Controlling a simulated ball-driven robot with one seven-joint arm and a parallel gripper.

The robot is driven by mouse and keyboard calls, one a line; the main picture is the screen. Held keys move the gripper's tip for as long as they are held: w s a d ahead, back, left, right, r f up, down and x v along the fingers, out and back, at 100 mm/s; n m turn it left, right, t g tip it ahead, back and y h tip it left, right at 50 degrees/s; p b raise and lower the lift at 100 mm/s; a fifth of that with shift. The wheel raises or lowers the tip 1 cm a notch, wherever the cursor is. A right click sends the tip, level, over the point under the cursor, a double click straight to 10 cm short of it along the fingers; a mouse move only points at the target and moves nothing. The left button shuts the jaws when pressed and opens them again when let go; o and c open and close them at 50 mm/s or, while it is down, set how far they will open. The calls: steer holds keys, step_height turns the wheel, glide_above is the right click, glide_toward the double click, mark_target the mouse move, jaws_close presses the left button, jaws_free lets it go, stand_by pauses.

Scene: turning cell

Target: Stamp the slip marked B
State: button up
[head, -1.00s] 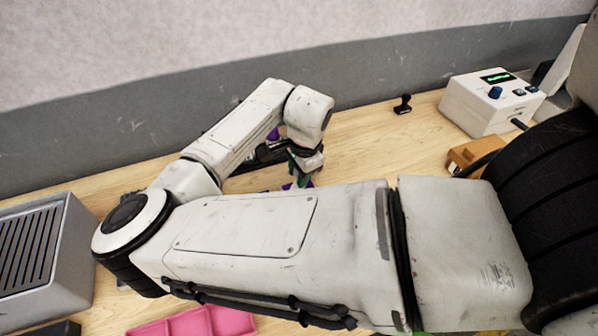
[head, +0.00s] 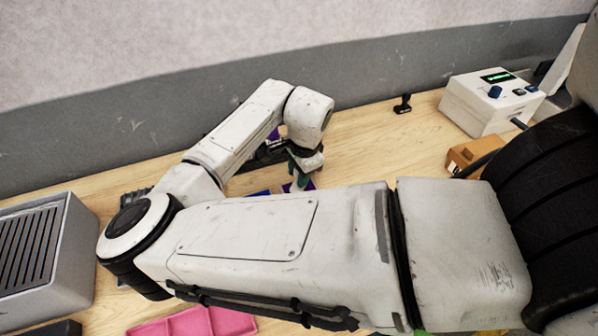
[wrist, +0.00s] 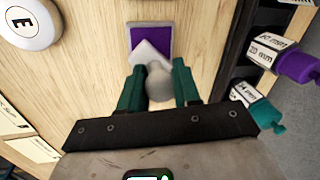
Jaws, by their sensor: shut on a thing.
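My gripper (wrist: 158,78) has green fingers shut on a pale, round-topped thing (wrist: 158,85), perhaps a stamp's knob. In the wrist view a pale square corner (wrist: 150,52) shows just beyond it, over a purple square (wrist: 150,34); I cannot tell whether they touch. In the head view my gripper (head: 301,173) is low over the bench at a purple patch (head: 300,186), partly hidden by my arm. Pale cards with print (wrist: 30,155) lie at the left of the wrist view. I cannot read a B on any slip.
A black-handled thing (head: 403,104) stands at the back of the bench, left of a white control box (head: 490,103). An orange block (head: 470,155) is in front of the box. A pink tray (head: 200,325) and grey vented box (head: 40,245) are at the left.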

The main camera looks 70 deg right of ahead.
stand_by(0.3)
steer(key=shift+r+p, duration=3)
steer(key=shift+r, duration=0.55)
steer(key=shift+s+f, duration=0.1)
